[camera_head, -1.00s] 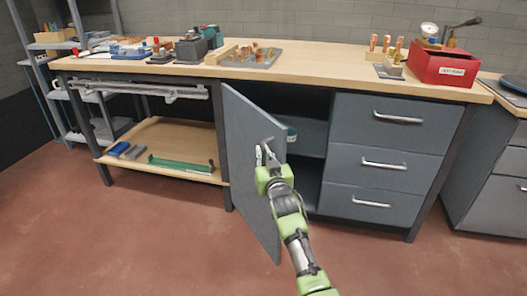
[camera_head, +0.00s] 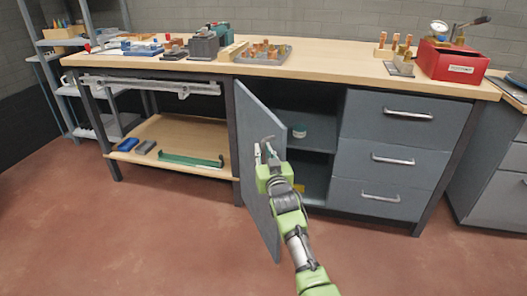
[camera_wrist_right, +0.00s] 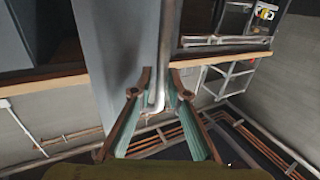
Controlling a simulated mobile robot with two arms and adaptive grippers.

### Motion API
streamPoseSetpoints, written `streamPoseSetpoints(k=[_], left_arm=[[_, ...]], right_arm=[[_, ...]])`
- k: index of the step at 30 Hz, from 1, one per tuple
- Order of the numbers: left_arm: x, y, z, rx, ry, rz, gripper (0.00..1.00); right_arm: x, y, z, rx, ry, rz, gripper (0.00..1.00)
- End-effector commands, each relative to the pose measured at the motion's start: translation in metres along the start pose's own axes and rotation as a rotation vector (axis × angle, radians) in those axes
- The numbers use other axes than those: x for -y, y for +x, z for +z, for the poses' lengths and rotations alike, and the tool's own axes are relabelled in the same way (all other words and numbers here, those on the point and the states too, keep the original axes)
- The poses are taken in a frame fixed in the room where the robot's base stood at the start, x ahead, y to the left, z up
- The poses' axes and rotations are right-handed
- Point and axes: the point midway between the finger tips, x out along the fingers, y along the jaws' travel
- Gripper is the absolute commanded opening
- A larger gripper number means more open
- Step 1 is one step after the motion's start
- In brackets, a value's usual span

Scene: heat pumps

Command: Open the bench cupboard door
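The grey bench cupboard door (camera_head: 255,165) stands open, swung out toward me from its left-hand hinge side. Its metal handle (camera_head: 267,140) is near the upper free edge. My right gripper (camera_head: 264,152) is at this handle, its arm coming up from the bottom right. In the wrist view the handle (camera_wrist_right: 154,97) is between the two fingers of my right gripper (camera_wrist_right: 159,82), which close around it. The door's face fills the middle of that view. Behind the door the cupboard interior (camera_head: 305,105) is visible, with a shelf. My left gripper is not in view.
A small round tin (camera_head: 300,131) stands on the cupboard shelf, and something yellow (camera_head: 299,187) is lower inside. Drawers (camera_head: 392,158) are on the right. An open lower shelf (camera_head: 190,135) is on the left. The floor (camera_head: 150,240) in front is clear.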

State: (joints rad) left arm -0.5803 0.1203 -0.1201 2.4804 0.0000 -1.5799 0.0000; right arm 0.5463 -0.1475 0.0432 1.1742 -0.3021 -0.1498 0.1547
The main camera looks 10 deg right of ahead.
Motion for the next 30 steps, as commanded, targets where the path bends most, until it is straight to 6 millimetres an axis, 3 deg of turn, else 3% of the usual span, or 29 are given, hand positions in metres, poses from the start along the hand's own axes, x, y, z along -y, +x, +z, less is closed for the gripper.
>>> streamPoseSetpoints(k=[11,30], left_arm=[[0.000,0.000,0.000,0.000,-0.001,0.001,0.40],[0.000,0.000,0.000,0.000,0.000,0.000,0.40]], right_arm=[[-0.001,-0.010,0.001,0.001,0.000,0.001,0.16],[0.000,-0.112,0.001,0.001,-0.001,0.000,0.16]])
